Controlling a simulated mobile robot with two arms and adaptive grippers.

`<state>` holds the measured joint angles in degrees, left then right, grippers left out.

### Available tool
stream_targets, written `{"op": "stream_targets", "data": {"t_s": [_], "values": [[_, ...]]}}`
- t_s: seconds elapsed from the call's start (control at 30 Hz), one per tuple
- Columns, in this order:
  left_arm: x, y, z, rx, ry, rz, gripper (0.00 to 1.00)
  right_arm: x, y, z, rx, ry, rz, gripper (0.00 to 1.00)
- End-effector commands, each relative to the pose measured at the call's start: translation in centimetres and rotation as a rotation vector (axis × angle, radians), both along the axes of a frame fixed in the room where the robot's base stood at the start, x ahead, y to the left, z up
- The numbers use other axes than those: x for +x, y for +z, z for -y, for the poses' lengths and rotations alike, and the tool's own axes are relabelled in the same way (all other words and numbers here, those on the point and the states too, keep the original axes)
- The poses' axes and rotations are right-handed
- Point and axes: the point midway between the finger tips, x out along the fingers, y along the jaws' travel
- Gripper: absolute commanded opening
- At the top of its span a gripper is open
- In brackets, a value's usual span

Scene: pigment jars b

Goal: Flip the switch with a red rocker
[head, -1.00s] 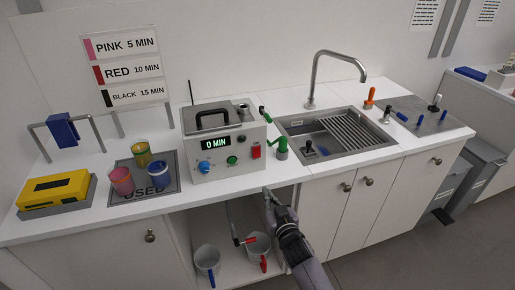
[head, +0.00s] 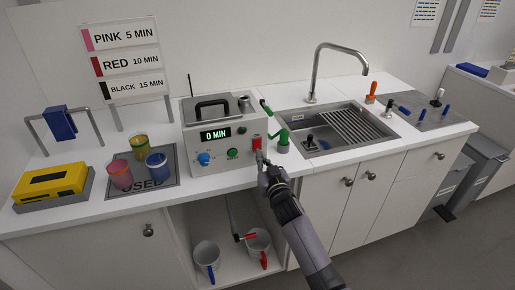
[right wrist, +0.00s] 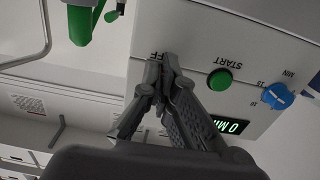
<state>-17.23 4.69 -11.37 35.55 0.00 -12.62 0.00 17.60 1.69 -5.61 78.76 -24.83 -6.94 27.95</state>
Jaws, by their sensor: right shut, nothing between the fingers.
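The machine (head: 222,160) is a light grey box on the counter with a "0 MIN" display. Its red rocker switch (head: 257,143) is at the right of the front panel. My right gripper (head: 261,156) is shut and empty, its tips at the lower part of the rocker; I cannot tell whether they touch it. In the right wrist view the shut fingertips (right wrist: 163,62) are against the panel area by partly covered "OFF" lettering, and the rocker is hidden. My left gripper is not in view.
A green start button (head: 232,153) and blue dial (head: 204,159) are left of the rocker. Below is an open shelf with two buckets (head: 207,256).

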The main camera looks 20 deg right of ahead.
Motion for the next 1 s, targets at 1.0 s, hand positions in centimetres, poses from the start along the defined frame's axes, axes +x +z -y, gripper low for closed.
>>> {"op": "stream_targets", "data": {"t_s": [1.0], "values": [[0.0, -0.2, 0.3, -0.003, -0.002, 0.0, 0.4, 0.8, 0.1, -0.1, 0.001, 0.001, -0.001, 0.0]]}}
